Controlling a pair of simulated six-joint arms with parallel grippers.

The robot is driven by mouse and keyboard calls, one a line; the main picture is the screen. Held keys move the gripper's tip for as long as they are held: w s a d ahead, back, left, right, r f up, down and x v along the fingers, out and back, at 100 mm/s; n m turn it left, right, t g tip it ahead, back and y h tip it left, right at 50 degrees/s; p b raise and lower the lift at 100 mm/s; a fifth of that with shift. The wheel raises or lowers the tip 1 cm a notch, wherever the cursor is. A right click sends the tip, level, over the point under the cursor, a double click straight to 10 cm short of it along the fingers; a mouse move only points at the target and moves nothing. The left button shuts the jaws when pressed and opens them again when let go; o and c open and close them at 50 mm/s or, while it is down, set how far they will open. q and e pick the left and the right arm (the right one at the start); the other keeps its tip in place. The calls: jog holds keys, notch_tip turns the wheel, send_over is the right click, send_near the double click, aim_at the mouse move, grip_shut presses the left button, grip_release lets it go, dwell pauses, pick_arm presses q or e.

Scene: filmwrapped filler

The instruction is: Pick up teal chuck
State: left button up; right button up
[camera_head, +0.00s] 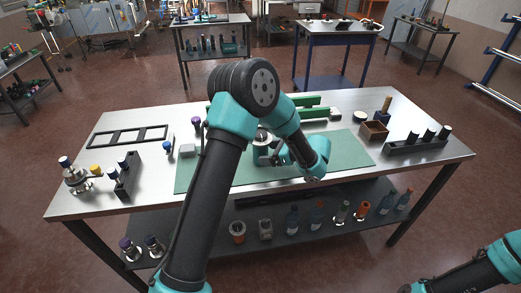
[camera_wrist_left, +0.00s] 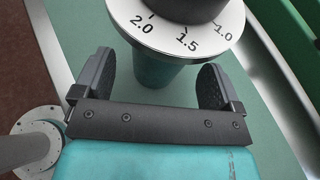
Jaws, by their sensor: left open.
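The teal chuck (camera_wrist_left: 160,72) stands upright on the green mat, with a teal body under a silver dial ring marked 2.0, 1.5 and 1.0 and a dark top. In the head view the chuck (camera_head: 262,146) is partly hidden behind my left arm. My left gripper (camera_wrist_left: 155,85) is open, one dark pad on each side of the teal body, below the ring. Gaps show between pads and body, so it is not clamped. In the head view this gripper (camera_head: 274,157) reaches the chuck from the right, low over the mat. My right gripper is out of view.
The green mat (camera_head: 350,160) covers the table's middle. Green rails (camera_head: 315,113) lie behind the chuck. A black rack (camera_head: 415,146) and a brown box (camera_head: 374,131) stand right. A black frame (camera_head: 127,137) and a dark rack (camera_head: 128,176) are left. Bottles stand on the lower shelf.

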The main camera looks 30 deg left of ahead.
aim_at(263, 145)
pick_arm(q)
jog(key=shift+x, duration=1.5)
jog(key=shift+c, duration=0.2)
jog(key=c, duration=1.2)
jog(key=shift+r, duration=0.1)
jog(key=shift+c, duration=0.2)
jog(key=shift+r, duration=0.75)
notch_tip(263, 145, up, 2)
jog(key=s+d+r, duration=0.1)
jog(key=s+d, duration=0.7)
jog(key=s, duration=0.6)
jog(key=shift+r, duration=0.2)
jog(key=shift+w+d, duration=0.1)
jog(key=shift+w, duration=0.1)
